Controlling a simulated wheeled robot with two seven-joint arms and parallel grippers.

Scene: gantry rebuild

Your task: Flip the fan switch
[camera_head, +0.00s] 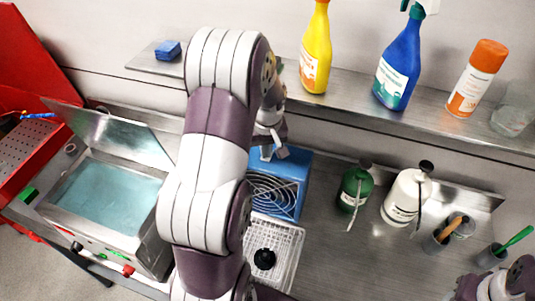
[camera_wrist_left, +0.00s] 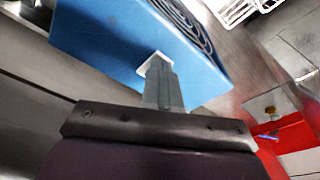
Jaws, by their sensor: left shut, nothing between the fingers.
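The fan is a blue box (camera_head: 293,166) with a dark spiral grille, standing on the steel counter behind a white wire basket. My left arm hides its left part. My left gripper (camera_head: 272,153) is shut and empty at the fan's back top edge. In the left wrist view the blue fan housing (camera_wrist_left: 100,38) fills the top, and the shut fingers (camera_wrist_left: 158,70) point at a small white square piece (camera_wrist_left: 153,62) on its side, likely the switch. The fingertips overlap this piece; I cannot tell whether they touch it. The switch is hidden in the head view.
A steel shelf (camera_head: 345,98) above the fan holds a yellow bottle (camera_head: 317,50), a blue spray bottle (camera_head: 397,70) and an orange-capped can (camera_head: 477,80). Green (camera_head: 354,188) and white (camera_head: 405,198) bottles stand right of the fan. An open-lidded steel bath (camera_head: 105,195) is at left.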

